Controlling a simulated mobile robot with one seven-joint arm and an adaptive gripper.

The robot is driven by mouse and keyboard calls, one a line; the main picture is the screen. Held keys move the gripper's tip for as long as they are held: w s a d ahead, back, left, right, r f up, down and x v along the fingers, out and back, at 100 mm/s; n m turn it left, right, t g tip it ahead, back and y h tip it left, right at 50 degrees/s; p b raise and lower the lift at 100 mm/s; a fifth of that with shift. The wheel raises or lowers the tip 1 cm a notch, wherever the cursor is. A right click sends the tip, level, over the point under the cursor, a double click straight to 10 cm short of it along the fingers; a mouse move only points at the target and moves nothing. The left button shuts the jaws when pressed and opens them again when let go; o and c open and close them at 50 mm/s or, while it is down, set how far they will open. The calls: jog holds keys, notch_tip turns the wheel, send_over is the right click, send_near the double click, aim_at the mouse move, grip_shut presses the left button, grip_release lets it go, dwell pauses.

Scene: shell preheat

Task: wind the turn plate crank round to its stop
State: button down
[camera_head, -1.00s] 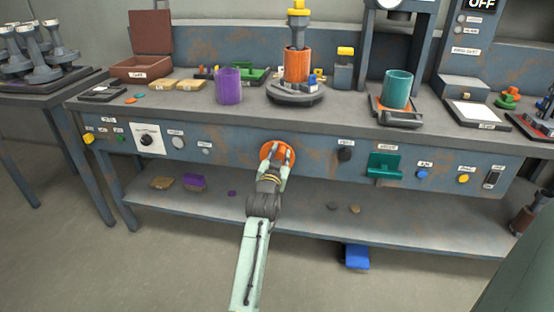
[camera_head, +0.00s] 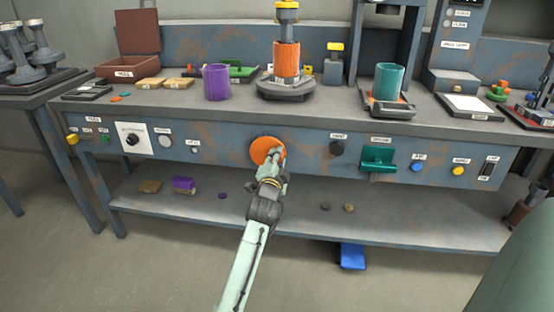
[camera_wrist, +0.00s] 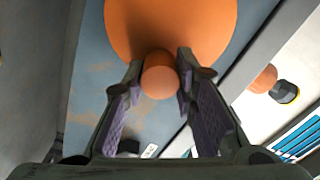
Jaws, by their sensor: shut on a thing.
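The turn plate crank is an orange disc (camera_head: 264,149) on the front panel of the bench, with a round orange knob (camera_wrist: 159,76) standing out from it. My gripper (camera_head: 277,157) is at the lower right of the disc in the head view. In the wrist view my gripper (camera_wrist: 158,82) has its two fingers shut on the knob, one on each side. The disc also fills the top of the wrist view (camera_wrist: 180,25). Above the crank, an orange cylinder (camera_head: 286,56) stands on a dark round turn plate (camera_head: 285,90) on the bench top.
On the panel right of the crank are a black knob (camera_head: 337,148) and a teal bracket (camera_head: 378,158). A dial on a white plate (camera_head: 132,139) is at the left. A purple cup (camera_head: 216,82) and teal cup (camera_head: 389,82) stand above. The lower shelf (camera_head: 300,225) sits below my gripper.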

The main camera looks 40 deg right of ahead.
jog(key=shift+s+d+f+m, duration=0.1)
jog(key=shift+f+m, duration=0.4)
jog(key=shift+m, duration=0.5)
jog(key=shift+f, duration=0.1)
jog(key=c, duration=1.3)
grip_release()
jog(key=v, duration=0.7)
jog(key=shift+s+a, duration=0.15)
jog(key=shift+a, duration=0.1)
